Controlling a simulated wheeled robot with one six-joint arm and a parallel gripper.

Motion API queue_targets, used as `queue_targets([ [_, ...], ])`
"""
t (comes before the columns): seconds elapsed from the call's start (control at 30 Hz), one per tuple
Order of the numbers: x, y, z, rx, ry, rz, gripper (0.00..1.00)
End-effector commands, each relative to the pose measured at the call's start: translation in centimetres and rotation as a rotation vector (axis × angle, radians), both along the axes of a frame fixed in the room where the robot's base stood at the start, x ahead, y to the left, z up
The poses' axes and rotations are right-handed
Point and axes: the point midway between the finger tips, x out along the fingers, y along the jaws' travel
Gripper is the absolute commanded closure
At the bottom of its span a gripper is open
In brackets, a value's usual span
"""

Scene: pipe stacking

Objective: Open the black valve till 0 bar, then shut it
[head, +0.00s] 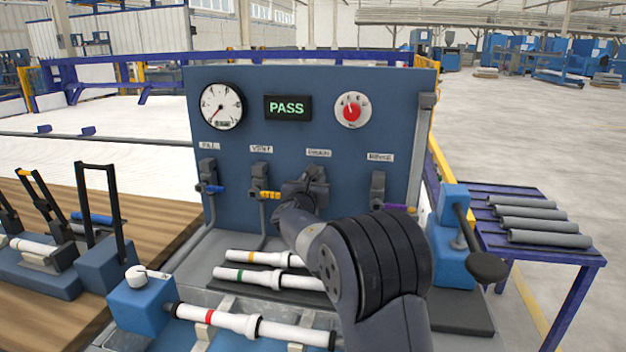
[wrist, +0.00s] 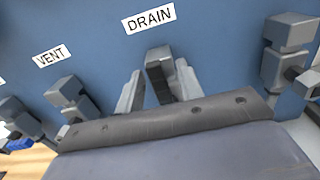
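The black valve sits under the DRAIN label on the blue panel. In the wrist view its grey body and black handle (wrist: 162,88) show between my fingers. My gripper (wrist: 160,92) is open, with one finger on each side of the handle and gaps beside it. In the head view my gripper (head: 304,192) is at the drain valve and my arm hides the handle. The round pressure gauge (head: 221,106) is at the panel's upper left. Its needle points to the lower left; the numbers are too small to read.
A display (head: 287,107) reads PASS, beside a red selector knob (head: 352,110). Neighbouring valves have blue (head: 213,189), yellow (head: 270,195) and purple (head: 396,208) handles. White pipes (head: 262,279) lie below the panel. A blue clamp (head: 452,240) stands to the right.

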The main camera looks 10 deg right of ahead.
Motion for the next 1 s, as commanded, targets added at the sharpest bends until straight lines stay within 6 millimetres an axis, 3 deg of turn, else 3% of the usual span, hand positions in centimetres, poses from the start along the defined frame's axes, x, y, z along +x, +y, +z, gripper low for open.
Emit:
queue_targets([
  [0.33, 0.30, -0.14, -0.06, 0.000, 0.001, 0.000, 0.65],
  [0.77, 0.28, -0.11, -0.04, 0.000, 0.000, 0.000, 1.00],
  [1.0, 0.27, -0.10, -0.04, 0.000, 0.000, 0.000, 1.00],
])
